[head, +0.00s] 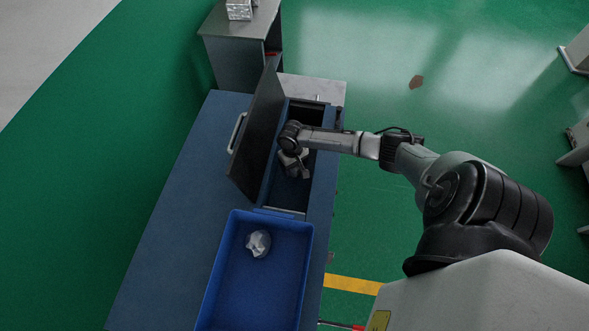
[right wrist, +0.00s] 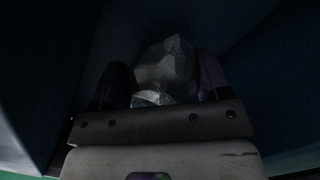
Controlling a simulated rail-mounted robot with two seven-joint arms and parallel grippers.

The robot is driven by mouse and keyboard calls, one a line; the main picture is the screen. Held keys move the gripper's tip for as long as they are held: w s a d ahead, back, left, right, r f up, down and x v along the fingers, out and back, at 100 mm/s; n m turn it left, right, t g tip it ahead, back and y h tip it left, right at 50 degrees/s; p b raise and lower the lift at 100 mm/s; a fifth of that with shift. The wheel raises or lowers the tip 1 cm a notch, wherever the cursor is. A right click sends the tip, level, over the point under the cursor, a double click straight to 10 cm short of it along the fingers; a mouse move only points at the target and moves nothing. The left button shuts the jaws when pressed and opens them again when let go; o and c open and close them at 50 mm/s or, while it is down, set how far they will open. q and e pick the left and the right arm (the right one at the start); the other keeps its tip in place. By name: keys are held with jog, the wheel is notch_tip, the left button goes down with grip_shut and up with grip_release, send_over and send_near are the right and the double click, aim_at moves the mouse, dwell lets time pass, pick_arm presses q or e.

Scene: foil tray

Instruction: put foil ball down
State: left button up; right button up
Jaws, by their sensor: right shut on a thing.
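My right gripper (head: 293,163) reaches down into the open dark compartment with the raised lid, at the middle of the head view. In the right wrist view a crumpled silvery foil ball (right wrist: 166,66) sits between the two dark fingers of this gripper (right wrist: 163,84), which is shut on it. Dark walls surround the ball there; whether it touches the floor of the compartment I cannot tell. Another crumpled foil ball (head: 258,243) lies in the blue tray (head: 236,290), in its upper part. My left gripper is not in view.
The raised dark lid (head: 257,130) with a handle stands along the compartment's left side. The blue tray is just below the compartment on the blue table (head: 165,240). A grey cabinet (head: 238,55) with a silvery block stands beyond. The table's left side is clear.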

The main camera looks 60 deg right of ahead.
notch_tip(320, 180, down, 3)
jog(key=shift+r, duration=0.2)
jog(key=shift+f, duration=0.15)
jog(key=o, duration=1)
jog(key=shift+r, duration=0.25)
notch_tip(320, 180, up, 12)
jog(key=w+p, duration=0.1)
jog(key=shift+d, duration=0.35)
